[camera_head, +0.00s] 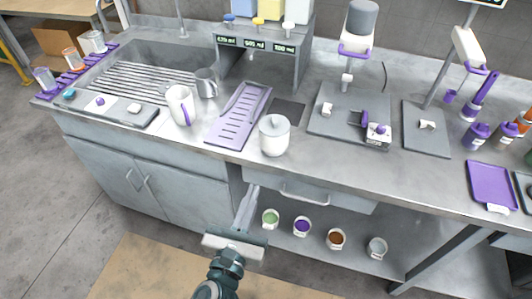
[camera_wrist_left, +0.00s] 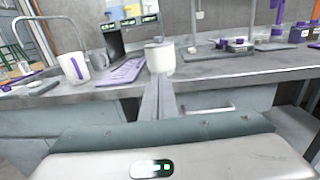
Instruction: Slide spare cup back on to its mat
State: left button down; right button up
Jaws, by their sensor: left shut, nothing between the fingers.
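The cup also shows in the left wrist view (camera_wrist_left: 161,58), just beyond my fingertips; the mat cannot be made out there. My left gripper (camera_head: 252,190) is shut and empty, in front of the counter and below the cup, apart from it. In the left wrist view its fingers (camera_wrist_left: 158,84) point towards the cup. My right gripper is not in view.
A purple slotted tray (camera_head: 238,118) lies left of the cup, with a white mug (camera_head: 181,104) beyond it. A dispenser stand (camera_head: 303,62) rises behind the mat. A grey board (camera_head: 330,122) lies to the right. A drawer handle (camera_head: 304,197) juts out below the counter.

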pick_arm(q)
jog(key=w, duration=0.1)
jog(key=p, duration=0.3)
send_near(270, 144)
jog(key=x, duration=0.5)
jog(key=shift+r, duration=0.1)
jog(key=shift+w+d, duration=0.2)
jog(key=shift+w, duration=0.45)
jog(key=shift+w+d+p, duration=0.15)
jog(key=shift+w+p, duration=0.2)
jog(key=shift+w, duration=0.2)
jog(key=x, duration=0.7)
jog(key=shift+p, duration=0.3)
jog(key=b+x, duration=0.1)
jog(key=x, duration=0.8)
jog(key=shift+w, duration=0.15)
